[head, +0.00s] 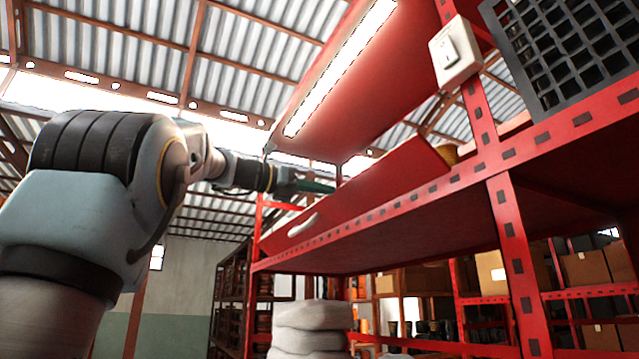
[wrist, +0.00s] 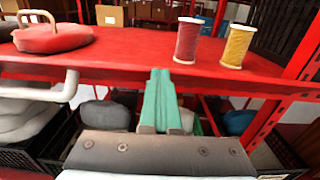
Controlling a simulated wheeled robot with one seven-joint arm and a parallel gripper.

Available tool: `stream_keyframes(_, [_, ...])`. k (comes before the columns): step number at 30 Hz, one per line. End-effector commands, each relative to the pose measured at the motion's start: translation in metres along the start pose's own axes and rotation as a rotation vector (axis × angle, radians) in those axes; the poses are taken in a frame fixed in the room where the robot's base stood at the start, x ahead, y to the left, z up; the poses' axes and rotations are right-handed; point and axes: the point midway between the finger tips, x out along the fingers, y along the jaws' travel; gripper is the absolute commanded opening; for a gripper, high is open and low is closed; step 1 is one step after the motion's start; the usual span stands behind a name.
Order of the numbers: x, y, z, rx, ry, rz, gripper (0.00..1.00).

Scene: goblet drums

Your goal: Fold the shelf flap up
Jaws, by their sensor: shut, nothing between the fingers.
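The red shelf flap (head: 370,192) is a long panel along the shelf's front edge in the head view. It looks tilted, with a white handle (head: 302,225) near its left end. The handle also shows at the left of the wrist view (wrist: 55,86). My gripper (head: 325,187) is by the flap's upper edge, left of centre; I cannot tell whether it touches. In the wrist view its green fingers (wrist: 159,90) are together and empty, in front of the red edge. Part of the flap's far side is hidden in the head view.
Red and yellow thread spools (wrist: 187,41) (wrist: 237,46) and a red object with a tan handle (wrist: 52,38) stand on the red surface. A lit lamp (head: 340,65) hangs above. A white switch box (head: 455,53) and black crate (head: 570,45) are at right. White sacks (head: 310,328) lie below.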

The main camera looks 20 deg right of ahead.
Motion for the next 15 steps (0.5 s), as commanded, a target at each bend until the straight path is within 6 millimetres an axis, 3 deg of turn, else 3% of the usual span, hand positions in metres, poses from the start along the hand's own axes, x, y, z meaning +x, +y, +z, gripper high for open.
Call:
stream_keyframes(1, [0.004,-0.001,0.01,-0.001,0.003,-0.004,0.0])
stream_keyframes(15, [0.037,-0.001,0.043,0.001,-0.002,-0.004,0.0])
